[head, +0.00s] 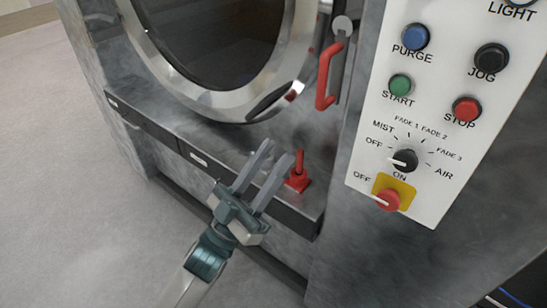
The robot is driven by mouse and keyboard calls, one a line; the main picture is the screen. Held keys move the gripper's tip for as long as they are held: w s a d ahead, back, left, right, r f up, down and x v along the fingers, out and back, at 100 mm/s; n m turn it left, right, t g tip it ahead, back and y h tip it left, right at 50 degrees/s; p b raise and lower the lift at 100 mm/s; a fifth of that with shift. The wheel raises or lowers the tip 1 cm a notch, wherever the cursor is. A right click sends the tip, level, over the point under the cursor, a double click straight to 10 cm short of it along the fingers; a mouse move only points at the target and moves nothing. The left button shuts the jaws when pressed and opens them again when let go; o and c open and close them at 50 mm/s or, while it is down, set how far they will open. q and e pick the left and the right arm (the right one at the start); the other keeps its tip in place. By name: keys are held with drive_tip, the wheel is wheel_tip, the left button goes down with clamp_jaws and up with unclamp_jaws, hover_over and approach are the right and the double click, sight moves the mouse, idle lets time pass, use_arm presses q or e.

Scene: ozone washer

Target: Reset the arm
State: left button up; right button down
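My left gripper (265,172) is in front of the washer (328,228), near its lower ledge. Its two grey fingers are apart with a gap between them, and I see nothing held there. The fingertips point up toward the round door (218,99). A small red lever (298,172) on the ledge stands just right of the fingers. From this angle I cannot tell how far apart they are in depth. My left arm comes in from the bottom. My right gripper is not in view.
The control panel (419,160) with several coloured buttons and knobs is at the right. A red door handle (324,78) stands out beside the round door. Grey floor (70,200) at the left is clear. Blue cables (512,298) show at the bottom right.

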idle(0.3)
